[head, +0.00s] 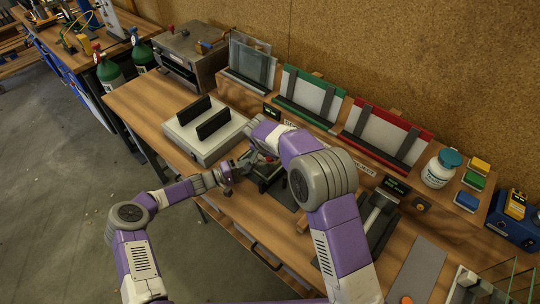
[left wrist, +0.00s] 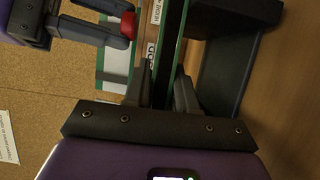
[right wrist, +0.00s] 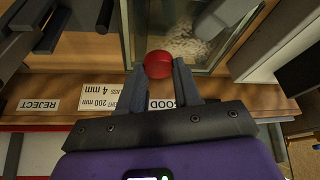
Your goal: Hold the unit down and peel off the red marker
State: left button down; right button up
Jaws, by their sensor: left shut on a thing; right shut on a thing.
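The unit (left wrist: 168,55), a glass pane in a dark edge, shows edge-on in the left wrist view, upright between the fingers of my left gripper (left wrist: 160,92), which is shut on it. In the head view my left gripper (head: 236,168) is at the unit's left side. The round red marker (right wrist: 158,64) sits between the fingertips of my right gripper (right wrist: 160,70), which is shut on it. The left wrist view also shows the red marker (left wrist: 128,25), with a gap between it and the unit. In the head view my right arm hides most of the unit and marker.
A white box with two black uprights (head: 205,122) stands left of the unit. Behind are a clear rack (head: 252,66), a green rack (head: 312,96) and a red rack (head: 385,135). A white jar (head: 440,170) stands at the right.

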jog(key=shift+r, duration=2.85)
pick_arm(q)
jog(key=c, duration=0.8)
grip_release()
